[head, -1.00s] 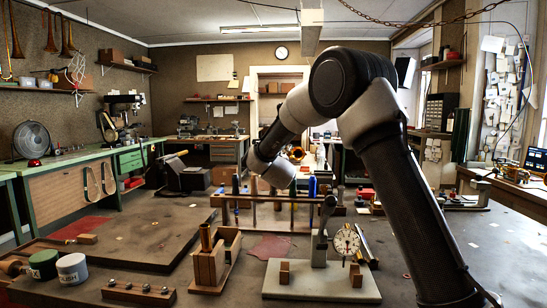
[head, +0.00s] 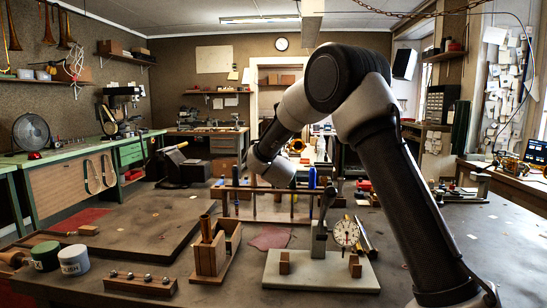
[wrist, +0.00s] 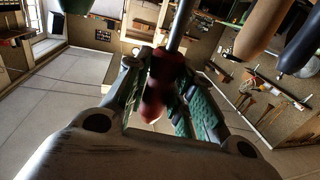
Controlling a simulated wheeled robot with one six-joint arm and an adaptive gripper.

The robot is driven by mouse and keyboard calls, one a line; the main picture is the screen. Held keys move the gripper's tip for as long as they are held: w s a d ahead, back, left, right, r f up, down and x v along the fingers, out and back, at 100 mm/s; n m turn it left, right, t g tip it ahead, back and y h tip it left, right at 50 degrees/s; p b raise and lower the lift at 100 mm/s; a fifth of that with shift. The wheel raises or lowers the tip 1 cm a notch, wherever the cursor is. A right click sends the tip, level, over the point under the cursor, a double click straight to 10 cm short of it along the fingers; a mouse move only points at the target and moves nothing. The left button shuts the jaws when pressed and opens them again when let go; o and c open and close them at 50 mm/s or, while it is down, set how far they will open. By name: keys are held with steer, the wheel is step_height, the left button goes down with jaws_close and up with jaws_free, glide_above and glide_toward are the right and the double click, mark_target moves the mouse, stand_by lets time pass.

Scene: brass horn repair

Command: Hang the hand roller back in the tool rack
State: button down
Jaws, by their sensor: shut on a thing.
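In the wrist view my gripper (wrist: 158,88) has its green-padded fingers closed around a red-handled tool (wrist: 166,68) with a metal shaft running to the top edge. I take it to be the hand roller, but its roller end is not seen. The wooden tool rack (head: 262,189) stands mid-table in the head view, with a blue-handled tool (head: 312,178) at its right. My wrist is over the rack, and my arm hides my fingers and the held tool there. Green, tan (wrist: 264,28) and dark (wrist: 302,50) handles hang near the held tool in the wrist view.
In front of the rack are a wooden box holding tools (head: 211,258) and a dial gauge (head: 346,232) on a grey plate (head: 315,272). Jars (head: 73,260) and a peg block (head: 140,284) are at front left. A dark board (head: 110,240) lies flat at left.

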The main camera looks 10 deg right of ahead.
steer(key=shift+f, duration=0.1)
stand_by(0.6)
steer(key=shift+f, duration=4.65)
steer(key=c, duration=1.1)
jaws_free()
steer(key=shift+c, duration=0.2)
steer(key=s+a, duration=0.1)
steer(key=s, duration=1.1)
steer(key=shift+a, duration=0.35)
steer(key=shift+w+r, duration=0.1)
steer(key=shift+r, duration=0.05)
